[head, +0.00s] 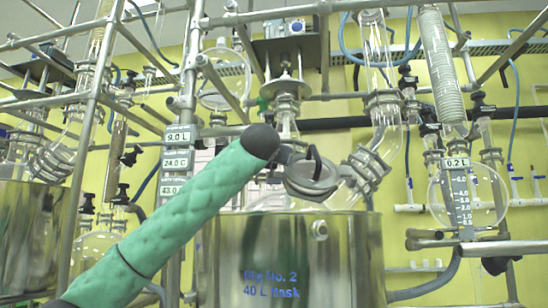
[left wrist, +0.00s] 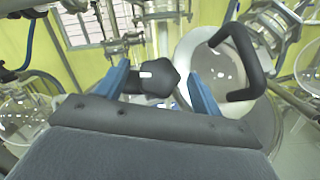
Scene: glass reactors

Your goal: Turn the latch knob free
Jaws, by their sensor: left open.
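The latch knob (left wrist: 152,80) is a black, faceted knob with a white mark, seen in the left wrist view. My left gripper (left wrist: 157,68) is open, its two blue fingers on either side of the knob. A gap shows between the knob and the right finger; contact at the left finger cannot be told. Right of the fingers, a black curved handle (left wrist: 240,65) stands at a round pale lid (left wrist: 200,48).
The steel vessel (head: 345,260) reads "Rig No. 2, 40 L flask". Glass tubes, clamps (head: 368,168) and metal rods crowd close around the lid. A display post (head: 177,165) stands left, and a glass flask with a 0.2 L label (head: 457,163) hangs right.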

